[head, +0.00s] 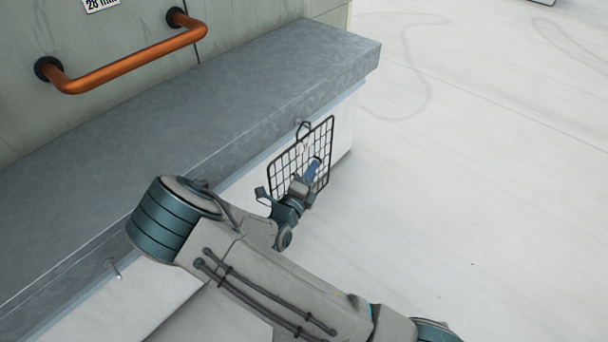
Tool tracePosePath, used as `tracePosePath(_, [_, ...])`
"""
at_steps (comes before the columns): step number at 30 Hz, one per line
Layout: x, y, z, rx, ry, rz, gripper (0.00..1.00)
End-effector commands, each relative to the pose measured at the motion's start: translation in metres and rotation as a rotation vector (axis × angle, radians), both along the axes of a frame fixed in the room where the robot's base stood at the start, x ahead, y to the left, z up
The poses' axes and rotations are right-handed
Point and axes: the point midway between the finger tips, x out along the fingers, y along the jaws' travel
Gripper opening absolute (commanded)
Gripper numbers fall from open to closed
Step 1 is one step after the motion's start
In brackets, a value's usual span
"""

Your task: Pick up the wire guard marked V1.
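A black wire guard (287,162) with a square grid and a loop at its top stands upright against the white front face under the grey slab. Its loop is by a small peg near the slab's edge; whether it hangs on it is too small to tell. No V1 mark can be read. My gripper (312,172) is at the guard's right half and overlaps it in the view. A blue part shows at its tip. The fingers are too small and partly hidden, so I cannot tell whether they are open or closed on the wires.
The grey slab (225,110) runs diagonally above the white front (150,303). Another small peg (116,270) sticks out at lower left, with nothing on it. An orange handle (135,65) is on the wall behind. The pale floor (480,190) at right is clear.

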Motion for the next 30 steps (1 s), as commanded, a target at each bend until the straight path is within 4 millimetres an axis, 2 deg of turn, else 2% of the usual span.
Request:
tracePosePath(1, [-0.0001,0.0000,0.0001,0.000,0.000,0.000,0.22])
tracePosePath(3, [-0.0002,0.0000,0.0002,0.000,0.000,0.000,0.03])
tracePosePath(4, [-0.0003,-0.0001,0.0002,0.000,0.000,0.000,0.00])
tracePosePath(30, [-0.0006,-0.0004,-0.0002,0.000,0.000,-0.001,0.00])
